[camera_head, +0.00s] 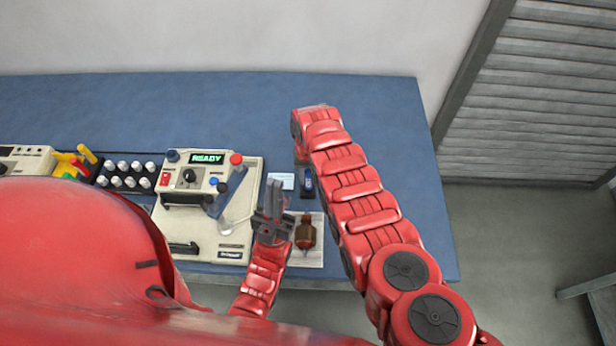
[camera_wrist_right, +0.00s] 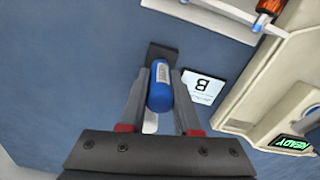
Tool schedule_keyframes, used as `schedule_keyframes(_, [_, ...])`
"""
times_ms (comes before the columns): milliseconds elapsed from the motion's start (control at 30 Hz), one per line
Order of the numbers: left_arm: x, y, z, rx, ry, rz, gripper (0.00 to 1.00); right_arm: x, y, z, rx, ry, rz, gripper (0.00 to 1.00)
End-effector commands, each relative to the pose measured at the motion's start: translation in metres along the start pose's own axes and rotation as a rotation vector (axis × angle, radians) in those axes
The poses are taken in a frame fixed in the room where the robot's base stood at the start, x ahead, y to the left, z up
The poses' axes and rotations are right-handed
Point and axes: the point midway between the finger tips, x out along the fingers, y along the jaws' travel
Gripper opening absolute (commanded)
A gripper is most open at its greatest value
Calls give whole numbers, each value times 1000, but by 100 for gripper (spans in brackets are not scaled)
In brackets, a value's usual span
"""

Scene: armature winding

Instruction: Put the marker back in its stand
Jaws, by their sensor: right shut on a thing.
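The blue marker (camera_wrist_right: 159,98) with a pale label is between the two fingers of my right gripper (camera_wrist_right: 160,84) in the right wrist view. My right gripper is shut on it. The marker's far end meets or overlaps the black stand (camera_wrist_right: 162,52); I cannot tell whether it is seated in it. In the head view the stand and marker (camera_head: 308,183) show small beside my right arm, which hides most of the right gripper. My left gripper (camera_head: 273,192) is left of them, in front of the white machine; its finger gap is unclear.
A white card marked B (camera_wrist_right: 203,86) lies beside the stand. The winding machine (camera_head: 207,182) with a READY display stands left. A brown wound armature (camera_head: 305,232) lies on a pale mat in front. Blue table (camera_head: 230,110) is clear behind.

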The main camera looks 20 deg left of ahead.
Motion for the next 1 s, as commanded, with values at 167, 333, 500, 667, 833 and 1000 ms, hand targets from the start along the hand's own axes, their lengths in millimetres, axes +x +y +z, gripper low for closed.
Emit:
schedule_keyframes(167, [-2, 0, 0, 0, 0, 0, 0, 0, 2, -1, 1, 0, 0, 0])
schedule_keyframes(333, [-2, 0, 0, 0, 0, 0, 0, 0, 2, -1, 0, 0, 0, 0])
schedule_keyframes(500, [-2, 0, 0, 0, 0, 0, 0, 1, 2, -1, 0, 0, 0, 0])
schedule_keyframes(667, [-5, 0, 1, 0, 0, 0, 0, 4, 2, -1, 0, 0, 0, 0])
schedule_keyframes(833, [-8, 0, 1, 0, 0, 0, 0, 6, 2, -1, 0, 0, 0, 0])
schedule_keyframes(1000, [-10, 0, 2, 0, 0, 0, 0, 9, 2, -1, 0, 0, 0, 0])
